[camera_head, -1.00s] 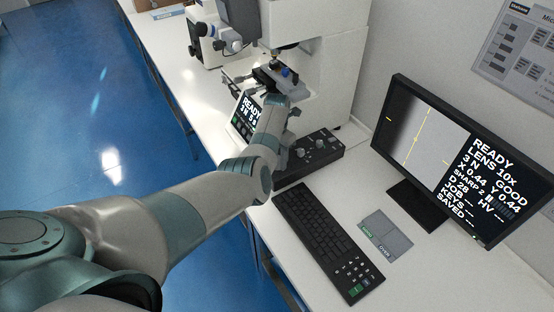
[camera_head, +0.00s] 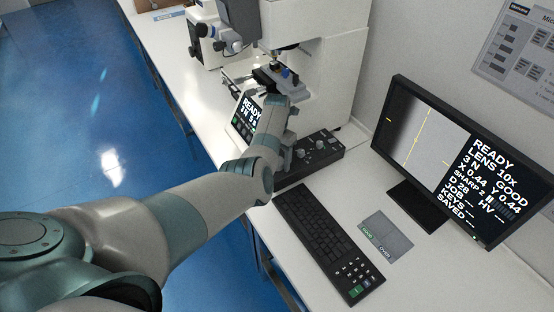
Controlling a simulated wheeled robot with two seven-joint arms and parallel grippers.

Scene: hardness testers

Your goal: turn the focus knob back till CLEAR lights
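The hardness tester (camera_head: 322,75) stands on the white bench with its stage (camera_head: 277,78) under the lens. My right gripper is out of view.
A tilted small screen (camera_head: 247,115) stands left of my wrist, partly covered. A control box (camera_head: 315,151) with knobs, a black keyboard (camera_head: 318,232) and a grey labelled mat (camera_head: 390,232) lie on the bench. A second instrument (camera_head: 208,45) stands behind left.

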